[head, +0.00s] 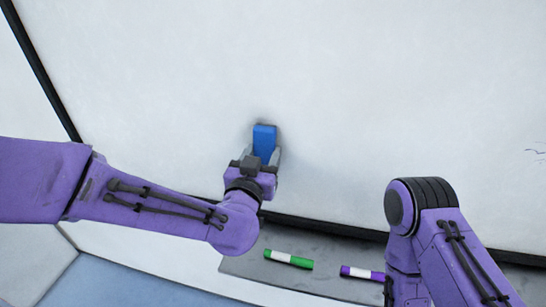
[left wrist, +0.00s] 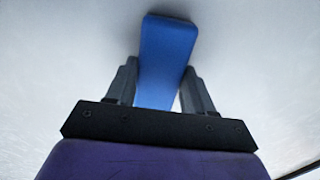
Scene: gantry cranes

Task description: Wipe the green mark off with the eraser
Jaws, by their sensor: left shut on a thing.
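A blue eraser (head: 264,136) is at the white board (head: 330,90), its far end at or very near the board surface. My left gripper (head: 264,157) is shut on the eraser, one finger on each side. The left wrist view shows the eraser (left wrist: 166,55) between both fingers, with a dark shadow at its far end. No green mark shows on the visible board; the part behind the eraser and gripper is hidden. My right arm stands at the right, its gripper out of view.
A grey ledge (head: 318,281) below the board holds a green and white marker (head: 288,259) and a purple and white marker (head: 362,273), partly behind my right arm. Faint dark scribbles (head: 536,150) show at the right edge. The board around the eraser is clear.

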